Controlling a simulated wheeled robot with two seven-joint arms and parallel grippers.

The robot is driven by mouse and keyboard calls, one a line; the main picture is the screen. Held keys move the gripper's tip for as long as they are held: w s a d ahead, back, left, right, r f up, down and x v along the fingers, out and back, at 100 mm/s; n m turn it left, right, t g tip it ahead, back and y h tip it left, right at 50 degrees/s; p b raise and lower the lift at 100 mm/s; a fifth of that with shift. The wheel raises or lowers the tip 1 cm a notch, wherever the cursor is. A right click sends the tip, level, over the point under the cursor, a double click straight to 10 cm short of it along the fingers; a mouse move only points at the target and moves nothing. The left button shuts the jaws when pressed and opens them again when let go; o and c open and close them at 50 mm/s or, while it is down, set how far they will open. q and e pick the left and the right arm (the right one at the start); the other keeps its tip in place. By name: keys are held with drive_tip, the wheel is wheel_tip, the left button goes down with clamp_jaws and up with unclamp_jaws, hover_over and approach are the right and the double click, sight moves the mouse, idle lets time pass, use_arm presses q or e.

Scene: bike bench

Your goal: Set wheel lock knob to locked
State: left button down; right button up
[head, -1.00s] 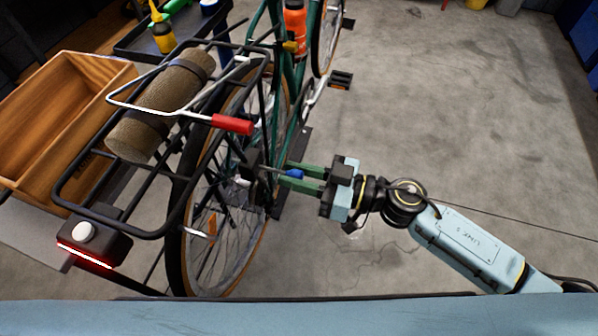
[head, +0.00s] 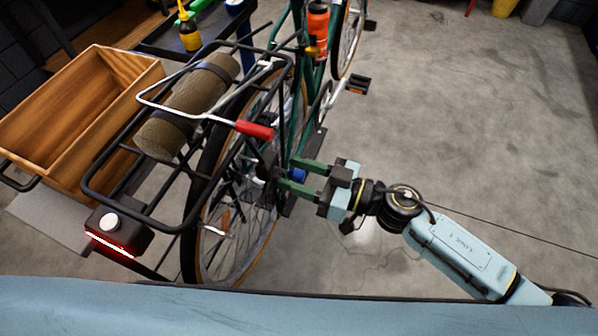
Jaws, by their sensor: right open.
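The knob's setting and any markings are too small to read. The green bike (head: 292,130) stands upright, with its rear wheel (head: 245,245) below the rack. My left gripper is out of view.
The black rear rack (head: 110,165) carries a rolled mat (head: 190,108) and a silver lever with a red grip (head: 255,130). A red tail light (head: 118,232) is at its rear. A wooden crate (head: 35,125) stands left. The floor to the right is clear.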

drive_tip(key=shift+d, duration=0.1)
drive_tip(key=v, duration=1.3)
drive_tip(key=shift+p, duration=0.3)
drive_tip(key=shift+d, duration=0.1)
